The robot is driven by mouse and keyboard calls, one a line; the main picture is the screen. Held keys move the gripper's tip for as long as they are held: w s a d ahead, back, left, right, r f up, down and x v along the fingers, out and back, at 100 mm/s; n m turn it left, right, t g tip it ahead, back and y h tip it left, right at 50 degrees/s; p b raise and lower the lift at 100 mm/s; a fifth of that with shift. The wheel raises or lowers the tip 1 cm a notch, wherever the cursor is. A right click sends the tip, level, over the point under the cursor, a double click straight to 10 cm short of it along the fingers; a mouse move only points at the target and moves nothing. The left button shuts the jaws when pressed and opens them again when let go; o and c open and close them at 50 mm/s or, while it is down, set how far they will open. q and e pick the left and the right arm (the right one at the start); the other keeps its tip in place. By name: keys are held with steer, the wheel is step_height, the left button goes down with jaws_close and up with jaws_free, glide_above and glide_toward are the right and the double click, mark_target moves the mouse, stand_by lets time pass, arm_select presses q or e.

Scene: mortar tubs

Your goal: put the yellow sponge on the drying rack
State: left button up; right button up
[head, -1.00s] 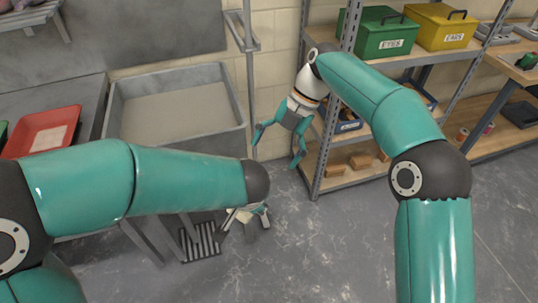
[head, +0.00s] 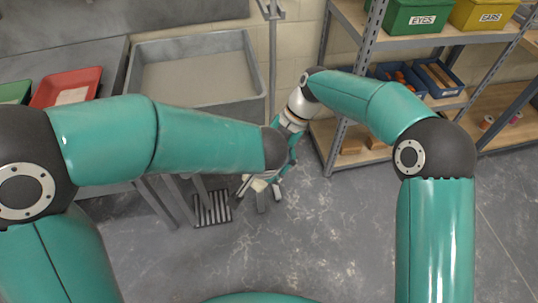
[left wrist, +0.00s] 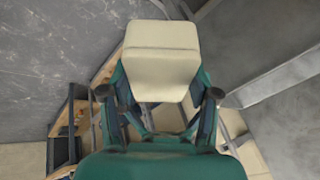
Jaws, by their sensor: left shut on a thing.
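In the left wrist view, a pale cream-yellow block (left wrist: 161,60) with rounded corners sits between the fingers of my left gripper (left wrist: 160,88); it looks like the sponge, though its yellow is faint. That gripper is shut on it.
A grey trough sink (head: 196,118) stands at the back left, with a red tray (head: 88,80) beside it. A slatted grate (head: 211,208) lies low below the sink. Metal shelving (head: 352,75) with green (head: 414,17) and yellow (head: 483,14) boxes stands right. The front floor is clear.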

arm_select(q)
steer(key=shift+d, duration=0.1)
arm_select(e)
steer(key=shift+a, duration=0.1)
steer(key=c, duration=1.2)
arm_select(q)
steer(key=o, duration=0.8)
steer(key=shift+o, duration=1.4)
arm_select(e)
steer(key=shift+c, duration=0.5)
arm_select(q)
steer(key=shift+o, duration=1)
steer(key=shift+r, duration=0.1)
